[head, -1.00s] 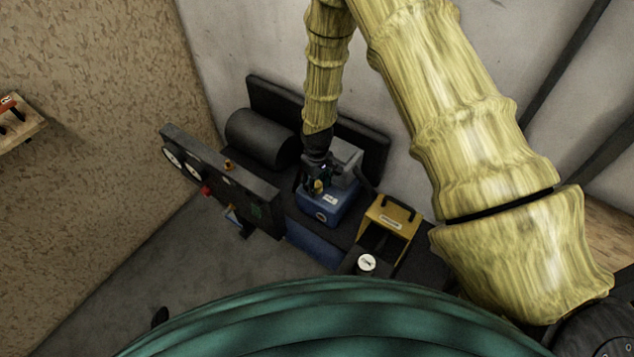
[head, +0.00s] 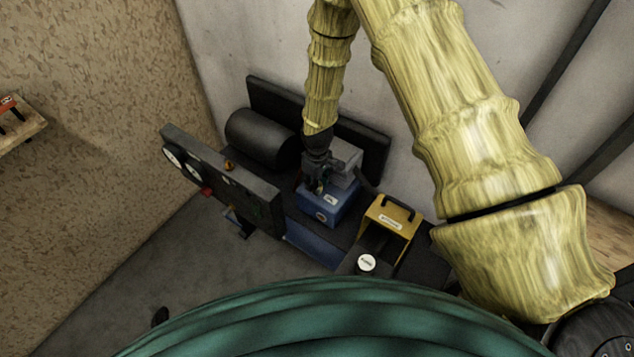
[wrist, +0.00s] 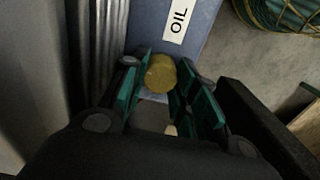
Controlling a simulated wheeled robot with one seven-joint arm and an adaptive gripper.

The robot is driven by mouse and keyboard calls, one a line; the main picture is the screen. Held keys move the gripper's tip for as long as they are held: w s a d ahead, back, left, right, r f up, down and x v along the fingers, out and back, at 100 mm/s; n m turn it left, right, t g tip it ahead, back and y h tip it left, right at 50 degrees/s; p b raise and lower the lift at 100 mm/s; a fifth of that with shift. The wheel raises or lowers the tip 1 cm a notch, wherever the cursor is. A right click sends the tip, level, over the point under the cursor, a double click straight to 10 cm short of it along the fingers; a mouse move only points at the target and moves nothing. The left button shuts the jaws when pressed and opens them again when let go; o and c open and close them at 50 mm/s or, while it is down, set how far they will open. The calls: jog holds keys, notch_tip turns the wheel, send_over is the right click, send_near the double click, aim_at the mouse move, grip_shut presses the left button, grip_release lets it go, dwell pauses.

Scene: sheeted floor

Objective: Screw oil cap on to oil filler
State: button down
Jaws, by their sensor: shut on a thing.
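The blue oil unit (head: 325,208) stands on the dark machine base in the head view. In the wrist view its blue face (wrist: 205,22) carries a white OIL label (wrist: 177,18). My gripper (head: 318,186) points down over the blue unit. In the wrist view my gripper (wrist: 159,76) has its teal-padded fingers on either side of the round yellow oil cap (wrist: 160,72), shut on it. The cap sits close to the blue unit, below the label in the picture. The oil filler is hidden under the cap and fingers, so I cannot tell how the cap is seated.
A grey ribbed motor part (head: 346,158) stands right beside my gripper. A dark cylinder tank (head: 262,138) and a gauge panel (head: 225,180) are to the left. A yellow box with a handle (head: 392,218) is to the right. Open floor (head: 190,270) lies at the front left.

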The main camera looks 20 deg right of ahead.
jog(key=m, duration=0.5)
jog(key=shift+m, duration=0.4)
jog(key=m, duration=0.6)
jog(key=c, duration=1)
grip_release()
jog(key=shift+c, duration=0.2)
